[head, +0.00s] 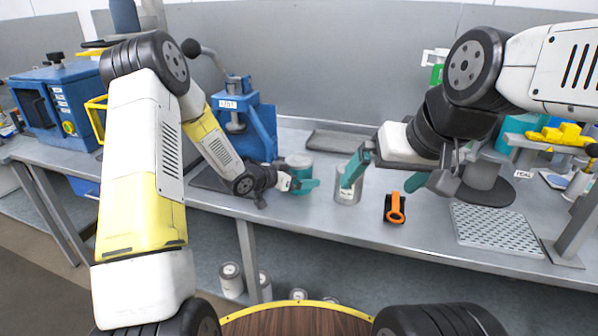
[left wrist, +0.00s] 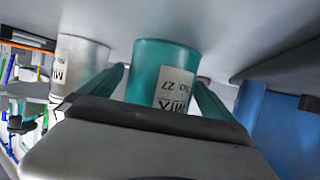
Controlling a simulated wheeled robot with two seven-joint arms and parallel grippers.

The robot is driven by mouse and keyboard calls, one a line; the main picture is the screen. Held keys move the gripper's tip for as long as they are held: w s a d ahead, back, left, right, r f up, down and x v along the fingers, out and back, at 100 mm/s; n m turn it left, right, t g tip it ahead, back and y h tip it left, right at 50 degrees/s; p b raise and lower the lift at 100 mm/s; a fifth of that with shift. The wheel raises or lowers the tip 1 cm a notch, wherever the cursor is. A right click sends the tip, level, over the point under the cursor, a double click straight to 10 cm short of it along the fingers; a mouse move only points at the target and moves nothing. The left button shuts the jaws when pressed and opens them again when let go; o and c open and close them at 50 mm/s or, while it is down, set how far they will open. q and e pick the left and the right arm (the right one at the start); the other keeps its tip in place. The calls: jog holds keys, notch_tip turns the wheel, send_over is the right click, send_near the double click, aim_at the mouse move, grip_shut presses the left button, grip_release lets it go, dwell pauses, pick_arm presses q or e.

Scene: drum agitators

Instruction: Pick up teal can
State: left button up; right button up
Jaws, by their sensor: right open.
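The teal can (head: 299,162) stands on the workbench near its middle, partly hidden by my left gripper in the head view. In the left wrist view, which is upside down, the teal can (left wrist: 162,75) shows a white label reading MIX and 27. My left gripper (head: 314,202) is at the can. Its teal fingers (left wrist: 159,76) show on either side of the can, with no clear sign that they press on it. My right gripper (head: 378,190) is open and empty above the bench, its left finger overlapping the grey can in the picture.
A grey can (head: 348,192) stands right of the teal can, also seen in the left wrist view (left wrist: 83,62). An orange-handled black item (head: 396,208) and a perforated plate (head: 495,226) lie to the right. A blue press (head: 245,130) stands behind left. Several cans sit under the bench.

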pick_arm(q)
jog(key=c, duration=1.8)
jog(key=shift+c, duration=0.2)
jog(key=shift+r, duration=0.2)
